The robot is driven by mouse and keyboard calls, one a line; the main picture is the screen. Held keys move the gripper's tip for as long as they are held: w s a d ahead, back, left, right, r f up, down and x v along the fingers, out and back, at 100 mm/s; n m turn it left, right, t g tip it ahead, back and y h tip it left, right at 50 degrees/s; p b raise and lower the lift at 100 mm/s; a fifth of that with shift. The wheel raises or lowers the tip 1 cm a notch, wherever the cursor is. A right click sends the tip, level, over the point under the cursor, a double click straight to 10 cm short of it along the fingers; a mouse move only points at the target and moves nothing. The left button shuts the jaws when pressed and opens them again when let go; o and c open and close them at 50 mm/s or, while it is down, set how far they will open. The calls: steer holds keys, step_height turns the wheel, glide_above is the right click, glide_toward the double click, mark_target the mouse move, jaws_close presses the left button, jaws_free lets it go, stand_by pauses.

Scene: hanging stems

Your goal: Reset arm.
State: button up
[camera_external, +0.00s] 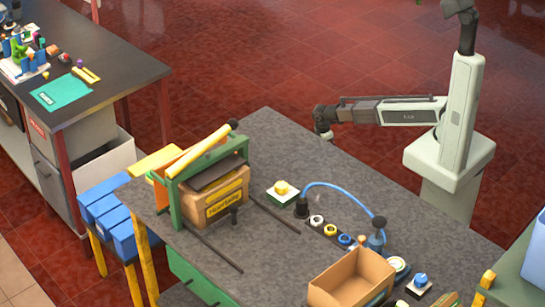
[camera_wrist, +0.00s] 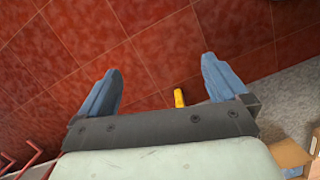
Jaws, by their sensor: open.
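My gripper (camera_wrist: 160,88) shows in the wrist view with its two blue fingers spread wide apart. Nothing is between the fingertips except red tiled floor in the background. A small yellow thing (camera_wrist: 179,97) shows behind the gap, near the right finger, and too little of it is visible to name it. In the external view my arm (camera_external: 455,130) stands at the right, beyond the grey worktable (camera_external: 290,150). Part of it leaves the top edge of the picture. I cannot make out the blue fingers there.
The worktable carries a green frame (camera_external: 175,205) around a brown box (camera_external: 228,197), a blue cable (camera_external: 340,187), several round parts and an open cardboard box (camera_external: 350,285). A dark bench (camera_external: 110,65) stands at the left. Open red floor (camera_external: 300,60) lies behind the worktable.

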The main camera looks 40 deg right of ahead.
steer(key=s+d+f+m+g, duration=0.2)
steer(key=s+d+f+m, duration=0.2)
steer(key=s, duration=0.8)
steer(key=s+d+f+m+g+y, duration=0.1)
steer(key=s+d+f+m, duration=0.3)
steer(key=s, duration=0.9)
steer(key=s+d+f+m+g+y, duration=0.1)
steer(key=s+d+f+m+g, duration=0.2)
steer(key=s, duration=1)
step_height(320, 180, down, 2)
steer(key=d+m, duration=0.2)
steer(key=m, duration=0.1)
steer(key=shift+s+f+m, duration=0.15)
steer(key=shift+s+m, duration=0.05)
steer(key=shift+m, duration=0.2)
